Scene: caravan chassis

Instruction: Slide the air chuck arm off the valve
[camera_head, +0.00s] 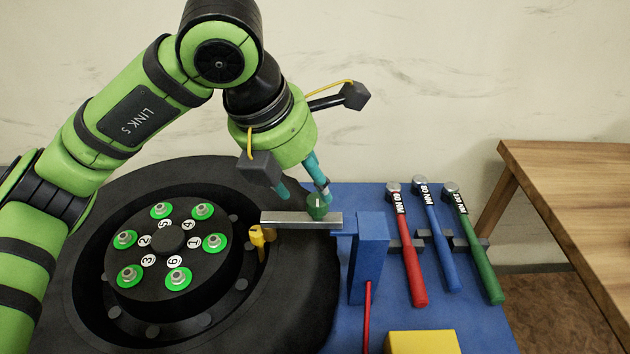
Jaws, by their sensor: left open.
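The air chuck arm is a flat silver bar (292,220) reaching left from a blue post (369,260) to over the wheel. A green knob (318,207) stands on the bar near its right part. A yellow piece (258,238), perhaps at the valve, sits under the bar's left end; the valve itself I cannot make out. My left gripper (304,194) is open, with its teal fingers pointing down close to the green knob. One finger is near the knob's top and the other is left of it. Contact cannot be told. My right gripper is not in view.
The black wheel (290,300) has a hub with numbered, green-ringed nuts. Red (410,255), blue (437,245) and green (477,250) torque wrenches lie on the blue board (485,330). A red hose (367,315), a yellow block (422,342) and a wooden table (580,190) stand nearby.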

